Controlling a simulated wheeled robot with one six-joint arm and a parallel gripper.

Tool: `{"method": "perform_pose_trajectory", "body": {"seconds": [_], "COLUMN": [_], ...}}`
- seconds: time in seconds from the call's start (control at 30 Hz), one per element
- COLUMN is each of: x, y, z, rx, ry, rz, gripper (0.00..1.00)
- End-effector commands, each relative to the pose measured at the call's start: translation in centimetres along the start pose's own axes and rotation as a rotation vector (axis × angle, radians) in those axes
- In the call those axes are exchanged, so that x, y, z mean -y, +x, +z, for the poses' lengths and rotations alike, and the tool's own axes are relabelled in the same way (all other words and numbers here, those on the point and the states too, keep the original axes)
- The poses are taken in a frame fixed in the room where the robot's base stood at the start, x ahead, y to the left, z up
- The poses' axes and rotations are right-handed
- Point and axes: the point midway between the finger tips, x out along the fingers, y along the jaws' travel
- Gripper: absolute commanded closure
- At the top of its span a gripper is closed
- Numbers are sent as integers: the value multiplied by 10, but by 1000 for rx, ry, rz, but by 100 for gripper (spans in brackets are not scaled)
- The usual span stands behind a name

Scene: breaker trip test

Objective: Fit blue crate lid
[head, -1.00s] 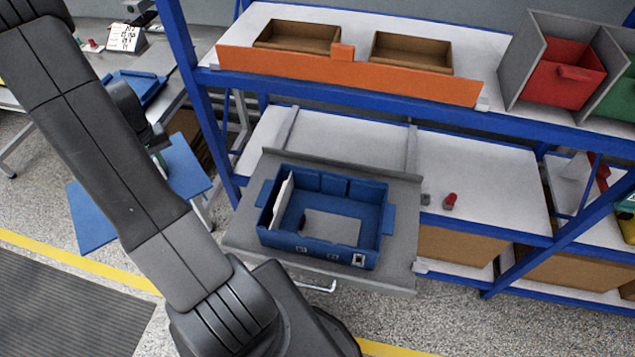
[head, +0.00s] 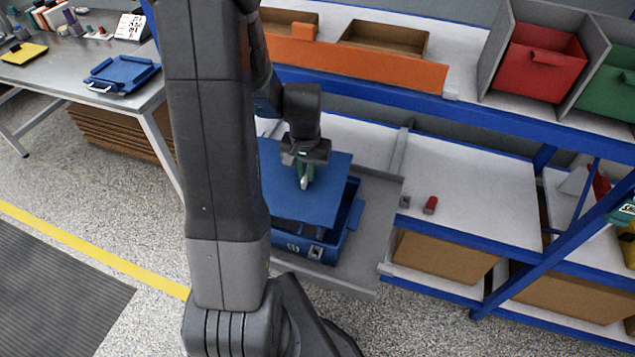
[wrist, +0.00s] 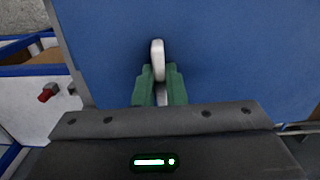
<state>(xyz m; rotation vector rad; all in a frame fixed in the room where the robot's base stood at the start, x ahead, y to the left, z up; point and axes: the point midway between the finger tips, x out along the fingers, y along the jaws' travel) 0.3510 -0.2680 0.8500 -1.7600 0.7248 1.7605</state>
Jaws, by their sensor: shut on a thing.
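The blue lid (head: 300,205) is a flat panel with a light handle (wrist: 157,55). My gripper (head: 305,172) is shut on that handle; its green fingers (wrist: 160,82) pinch it in the wrist view. The blue crate (head: 335,247) stands on a grey pull-out tray (head: 378,240) on the lower shelf. The lid is over the crate, covering much of its opening in the head view. The crate's right and front right parts show past the lid. The lid looks set off to the left and back; the gap beneath it cannot be judged. My arm hides the left side.
An upper shelf with an orange front (head: 370,62) runs above and behind the crate. A red button (head: 431,205) stands on the shelf to the right. Red (head: 530,75) and green (head: 612,90) bins are at upper right. A table at left holds a blue tray (head: 122,72).

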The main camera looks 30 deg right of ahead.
Motion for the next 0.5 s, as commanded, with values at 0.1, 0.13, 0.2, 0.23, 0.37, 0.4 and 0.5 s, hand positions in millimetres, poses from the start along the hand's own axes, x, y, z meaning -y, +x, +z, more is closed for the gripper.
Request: {"method": "perform_pose_trajectory", "body": {"seconds": [0.1, 0.13, 0.2, 0.23, 0.37, 0.4, 0.5], "x": [-21, -25, -29, -30, -31, -30, -30], "y": [4, 5, 5, 5, 4, 4, 4], "z": [5, 6, 8, 8, 8, 8, 8], "rx": [-2, -2, -2, -2, -2, -2, -2], "ry": [57, 65, 77, 80, 82, 82, 81], "rz": [-1, -1, -1, -1, -1, -1, -1], "gripper": [100, 100, 100, 100, 100, 100, 100]}}
